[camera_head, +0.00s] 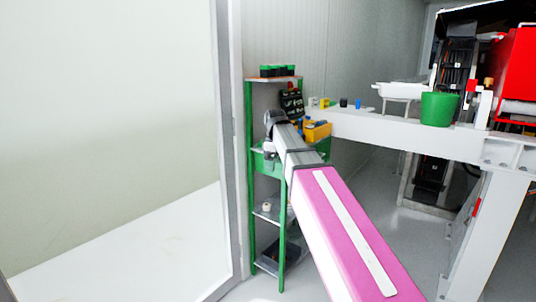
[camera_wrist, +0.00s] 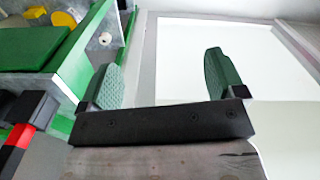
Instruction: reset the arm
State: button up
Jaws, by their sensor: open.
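My gripper (camera_wrist: 165,78) shows in the wrist view with its two green textured fingers wide apart. Nothing is between them; a pale wall and bright floor show behind the gap. In the head view my pink and grey arm reaches out toward the green-framed shelf, and its far end overlaps the shelf. The fingers cannot be made out there.
The green-framed shelf (camera_head: 251,200) stands beside the glass panel (camera_head: 110,120) and holds bins and small parts. In the wrist view, a green surface (camera_wrist: 30,47) lies left of the fingers. A white beam (camera_head: 400,128) at right carries a green bucket (camera_head: 438,109). Floor between is clear.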

jog(key=s+d+f+m, duration=0.4)
jog(key=s+d+f, duration=0.1)
jog(key=f, duration=0.6)
jog(key=s+d+f+m, duration=0.4)
jog(key=s+f, duration=0.3)
jog(key=f, duration=0.4)
jog(key=s+d+f+m, duration=0.4)
jog(key=d+f, duration=0.3)
jog(key=f, duration=0.5)
jog(key=shift+s+m, duration=0.4)
jog(key=shift+s, duration=0.5)
jog(key=shift+d+f, duration=0.1)
